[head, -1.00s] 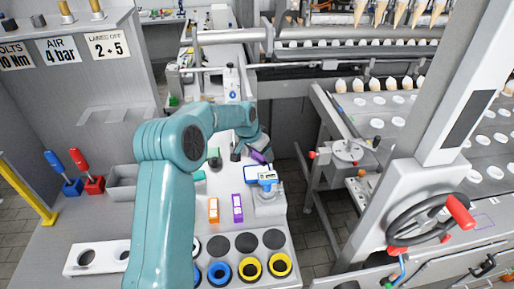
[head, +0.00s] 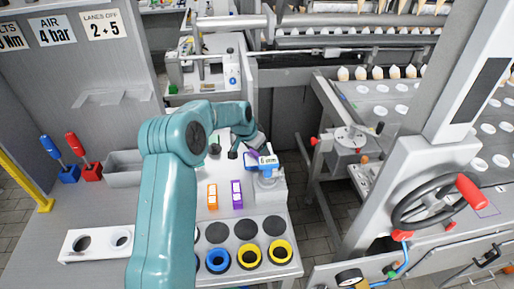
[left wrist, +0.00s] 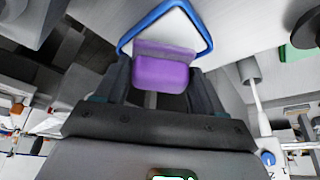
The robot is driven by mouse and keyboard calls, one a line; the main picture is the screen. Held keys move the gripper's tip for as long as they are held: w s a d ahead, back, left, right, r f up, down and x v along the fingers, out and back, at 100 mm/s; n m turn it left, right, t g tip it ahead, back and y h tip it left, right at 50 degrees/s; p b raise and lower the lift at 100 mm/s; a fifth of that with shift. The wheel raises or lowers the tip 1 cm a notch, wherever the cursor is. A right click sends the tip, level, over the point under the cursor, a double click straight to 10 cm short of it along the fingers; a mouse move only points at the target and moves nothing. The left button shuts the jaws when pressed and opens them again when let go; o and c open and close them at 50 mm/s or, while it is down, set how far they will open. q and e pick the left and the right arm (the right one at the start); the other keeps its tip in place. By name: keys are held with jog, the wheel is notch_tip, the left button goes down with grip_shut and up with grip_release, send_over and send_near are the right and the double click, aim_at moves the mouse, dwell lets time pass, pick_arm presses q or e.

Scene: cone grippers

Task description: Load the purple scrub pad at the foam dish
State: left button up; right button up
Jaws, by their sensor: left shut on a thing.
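My left gripper (head: 250,149) is shut on the purple scrub pad (left wrist: 163,72). In the left wrist view the pad sits between the two dark fingers, with its broad face toward the camera. The foam dish (left wrist: 202,18), white inside with a blue rim, lies just beyond the pad, and the pad overlaps it in that view. I cannot tell whether they touch. In the head view the pad (head: 252,153) is a small purple patch at the fingers, close to the dish, which is partly hidden there. My right gripper is not in view.
A "6 mm" gauge block (head: 268,180) stands right of the dish. An orange block (head: 212,196) and a purple block (head: 237,195) lie nearer. Dark discs (head: 246,228) and yellow rings (head: 280,252) line the front. A grey bin (head: 122,168) and levers (head: 87,172) stand left.

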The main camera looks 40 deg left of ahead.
pick_arm(q)
jog(key=shift+f+b, duration=0.6)
jog(key=shift+b, duration=0.1)
dwell(2.1)
jog(key=shift+r+p, duration=1.95)
jog(key=shift+r, duration=1.65)
